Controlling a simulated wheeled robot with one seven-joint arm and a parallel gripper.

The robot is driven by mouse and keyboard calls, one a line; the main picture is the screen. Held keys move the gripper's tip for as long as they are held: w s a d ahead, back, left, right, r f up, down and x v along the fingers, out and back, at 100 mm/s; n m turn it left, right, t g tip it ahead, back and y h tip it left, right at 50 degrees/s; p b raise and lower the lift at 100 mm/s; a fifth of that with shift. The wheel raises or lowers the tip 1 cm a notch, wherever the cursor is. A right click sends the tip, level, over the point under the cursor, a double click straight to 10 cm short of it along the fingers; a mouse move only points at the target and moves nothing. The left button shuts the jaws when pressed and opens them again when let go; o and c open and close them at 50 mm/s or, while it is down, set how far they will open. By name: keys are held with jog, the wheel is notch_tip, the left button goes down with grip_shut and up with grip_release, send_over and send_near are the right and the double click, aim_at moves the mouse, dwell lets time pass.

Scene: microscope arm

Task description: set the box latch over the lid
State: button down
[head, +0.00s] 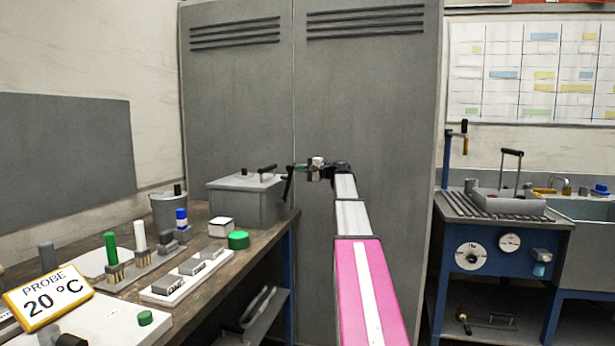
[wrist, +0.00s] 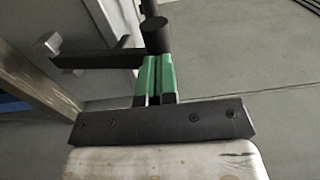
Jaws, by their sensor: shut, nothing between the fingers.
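The grey box (head: 245,206) stands at the far end of the left bench, with its pale lid (head: 240,182) lying on top. A dark latch arm (head: 287,186) shows at the box's right end, slanting up toward my gripper (head: 296,168). In the wrist view, my gripper (wrist: 156,62) has its green fingers together, with nothing between them. A black round knob (wrist: 154,32) stands just beyond the fingertips, and a dark bar (wrist: 97,58) runs left from it. I cannot tell whether the fingers touch the knob.
A grey bucket (head: 169,212) stands left of the box. A white block (head: 221,227) and a green cylinder (head: 238,240) lie in front of it. A tall grey cabinet (head: 360,110) rises behind my arm. Open floor lies right of the bench.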

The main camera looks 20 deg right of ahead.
jog(key=shift+w+a+r+g+h, duration=0.25)
jog(key=shift+w+a+h, duration=0.15)
jog(key=shift+a, duration=0.15)
jog(key=shift+w+a+r+g+h, duration=0.3)
jog(key=shift+w+a, duration=0.1)
jog(key=shift+a, duration=0.15)
jog(key=shift+w+a+r, duration=0.15)
jog(key=shift+w+a, duration=0.25)
jog(key=shift+a, duration=0.25)
